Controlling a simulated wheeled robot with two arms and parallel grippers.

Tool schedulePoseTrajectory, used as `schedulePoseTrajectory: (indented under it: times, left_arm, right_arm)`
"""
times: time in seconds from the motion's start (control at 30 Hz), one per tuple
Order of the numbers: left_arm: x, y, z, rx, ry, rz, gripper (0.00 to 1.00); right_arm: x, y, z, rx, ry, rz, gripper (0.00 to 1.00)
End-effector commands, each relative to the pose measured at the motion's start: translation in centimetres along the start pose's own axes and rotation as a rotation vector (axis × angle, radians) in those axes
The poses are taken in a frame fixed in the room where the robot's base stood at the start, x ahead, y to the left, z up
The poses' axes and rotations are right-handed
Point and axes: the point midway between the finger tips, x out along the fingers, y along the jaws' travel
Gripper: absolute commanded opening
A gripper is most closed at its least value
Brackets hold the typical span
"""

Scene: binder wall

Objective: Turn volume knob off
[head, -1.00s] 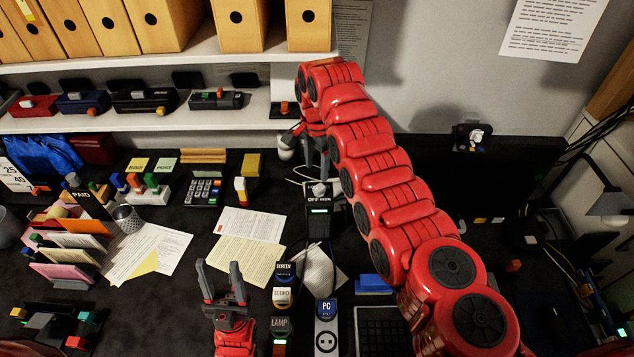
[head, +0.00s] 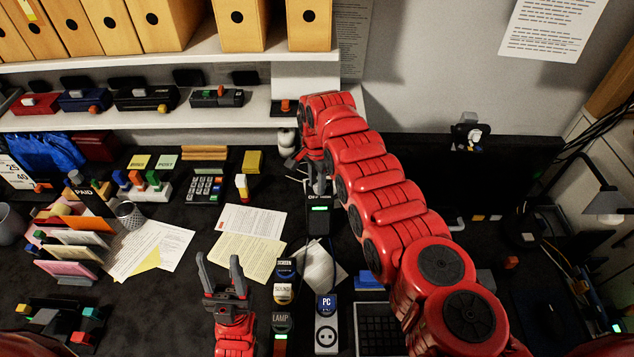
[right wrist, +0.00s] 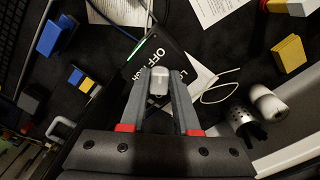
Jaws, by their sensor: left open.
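The volume knob (right wrist: 158,82) is a small pale grey knob on a black box (right wrist: 165,55) with white "OFF" lettering and a green light. In the head view the box (head: 318,222) stands on the dark desk, with its green light facing me and the arm over its back part. My right gripper (right wrist: 159,78) has one finger on each side of the knob, with the fingertips level with it. Whether both fingers press on it I cannot tell. In the head view my right gripper (head: 317,180) points down over the box. My left gripper (head: 222,272) is open and empty, low over the desk.
Buttons marked screen (head: 285,268), sound (head: 283,292), lamp (head: 281,322) and PC (head: 326,305) stand near the left gripper. Papers (head: 245,258) lie to the left. A shelf (head: 180,120) is behind, with a white cup (head: 287,140) below its right end.

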Motion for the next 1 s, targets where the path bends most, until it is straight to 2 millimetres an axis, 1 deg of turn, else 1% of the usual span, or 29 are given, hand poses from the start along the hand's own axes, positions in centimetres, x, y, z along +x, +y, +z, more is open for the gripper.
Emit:
schedulePoseTrajectory:
  times: [0.03,0.13,0.33,0.57,0.77,0.8,0.97,1.0]
  left_arm:
    - [0.0,0.0,0.0,0.0,0.0,0.0,0.5]
    - [0.0,0.0,0.0,0.0,0.0,0.0,0.5]
    - [0.0,0.0,0.0,0.0,0.0,0.0,0.5]
    - [-0.05,0.0,0.01,0.0,0.0,0.0,0.5]
    - [-0.05,0.0,0.01,0.0,0.0,0.0,0.5]
    - [-0.05,0.0,0.01,0.0,0.0,0.0,0.5]
    - [-0.05,0.0,0.01,0.0,0.0,0.0,0.5]
    - [-0.05,0.0,0.01,0.0,0.0,0.0,0.5]
  right_arm:
    - [0.0,0.0,0.0,0.0,0.0,0.0,0.19]
    - [0.0,-0.01,0.0,0.0,0.0,0.0,0.01]
    - [0.0,0.0,0.0,-0.005,0.0,0.0,0.0]
    - [0.08,0.12,0.02,-0.129,-0.001,-0.001,0.0]
    - [0.05,0.13,0.03,-0.13,-0.001,0.0,0.0]
    - [0.04,0.12,0.03,-0.13,-0.001,0.0,0.31]
    - [0.04,0.12,0.02,-0.129,0.0,0.0,0.6]
    - [0.03,0.12,0.02,-0.129,0.0,0.0,0.6]
